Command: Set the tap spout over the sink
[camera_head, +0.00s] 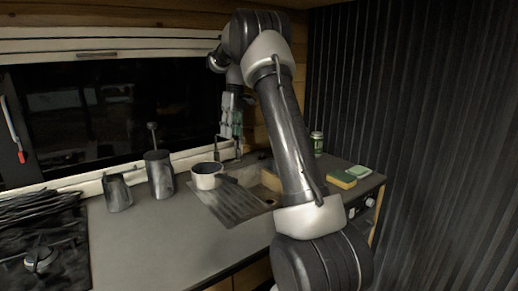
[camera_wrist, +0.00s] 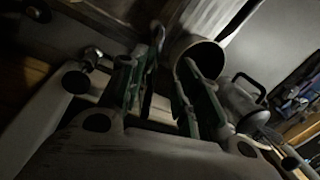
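The tap (camera_head: 238,150) shows as a thin metal shape at the back of the counter beside the sink, mostly hidden behind my gripper and arm. The sink (camera_head: 240,176) is partly covered by my arm, with its ribbed drainboard (camera_head: 232,207) in front. My gripper (camera_head: 231,134) is above the back edge of the sink, close to the tap.
A white pot (camera_head: 207,176) stands at the drainboard's back left, close to my gripper. A grey jug (camera_head: 117,193) and a tall canister (camera_head: 159,174) stand further left. Sponges (camera_head: 342,180) and a green can (camera_head: 317,143) are at the right.

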